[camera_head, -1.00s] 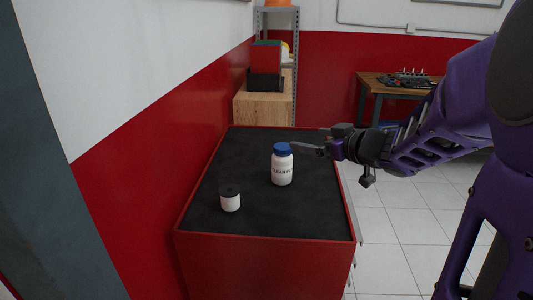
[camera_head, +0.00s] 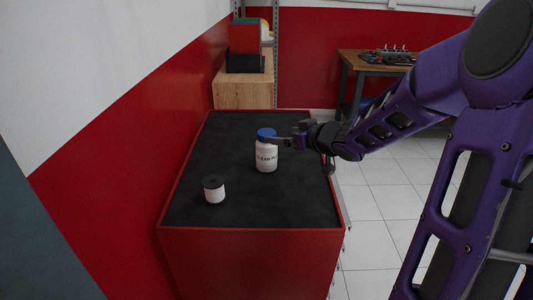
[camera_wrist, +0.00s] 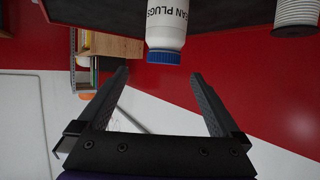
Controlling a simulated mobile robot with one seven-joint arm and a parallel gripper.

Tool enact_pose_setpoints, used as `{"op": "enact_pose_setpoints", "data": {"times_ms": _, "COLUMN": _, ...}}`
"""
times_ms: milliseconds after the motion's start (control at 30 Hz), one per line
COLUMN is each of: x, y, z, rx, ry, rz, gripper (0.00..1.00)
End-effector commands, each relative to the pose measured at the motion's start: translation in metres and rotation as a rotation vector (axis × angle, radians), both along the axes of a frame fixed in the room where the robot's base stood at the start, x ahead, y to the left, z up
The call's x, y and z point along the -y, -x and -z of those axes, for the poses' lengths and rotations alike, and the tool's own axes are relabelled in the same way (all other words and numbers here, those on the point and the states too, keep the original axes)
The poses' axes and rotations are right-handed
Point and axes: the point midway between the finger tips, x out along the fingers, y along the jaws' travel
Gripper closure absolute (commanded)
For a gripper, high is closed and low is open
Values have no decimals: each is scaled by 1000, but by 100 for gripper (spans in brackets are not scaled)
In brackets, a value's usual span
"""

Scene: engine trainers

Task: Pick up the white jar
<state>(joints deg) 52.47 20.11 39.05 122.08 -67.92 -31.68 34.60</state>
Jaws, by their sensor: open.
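A small white jar with a black lid (camera_head: 214,190) stands upright on the black top of the red cabinet, near its front left. A larger white bottle with a blue cap (camera_head: 266,157) and printed lettering stands behind it to the right. My gripper (camera_head: 272,141) is open and empty, level with the blue cap and overlapping it in the head view. In the wrist view the bottle (camera_wrist: 167,24) hangs inverted at top centre, with its cap just beyond and between the open fingertips (camera_wrist: 158,75). A white ribbed cylinder, apparently the small jar (camera_wrist: 296,14), is at the top right.
The red cabinet (camera_head: 250,229) has a raised red rim and much bare black top. A red wall is close on its left.

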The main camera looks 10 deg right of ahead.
Motion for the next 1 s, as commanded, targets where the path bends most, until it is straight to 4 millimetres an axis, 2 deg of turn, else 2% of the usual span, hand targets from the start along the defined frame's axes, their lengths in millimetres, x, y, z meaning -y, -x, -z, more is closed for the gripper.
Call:
{"op": "enact_pose_setpoints", "data": {"times_ms": 133, "x": -11, "y": -21, "z": 10, "rx": -2, "ry": -4, "rz": -3, "gripper": 0}}
{"op": "enact_pose_setpoints", "data": {"times_ms": 433, "x": -21, "y": -39, "z": 21, "rx": -2, "ry": -2, "rz": -1, "gripper": 0}}
{"op": "enact_pose_setpoints", "data": {"times_ms": 567, "x": -32, "y": -53, "z": 36, "rx": -2, "ry": -1, "rz": -2, "gripper": 0}}
{"op": "enact_pose_setpoints", "data": {"times_ms": 700, "x": -37, "y": -68, "z": 40, "rx": 0, "ry": 0, "rz": -1, "gripper": 0}}
{"op": "enact_pose_setpoints", "data": {"times_ms": 1000, "x": -39, "y": -72, "z": 40, "rx": 0, "ry": 0, "rz": 1, "gripper": 0}}
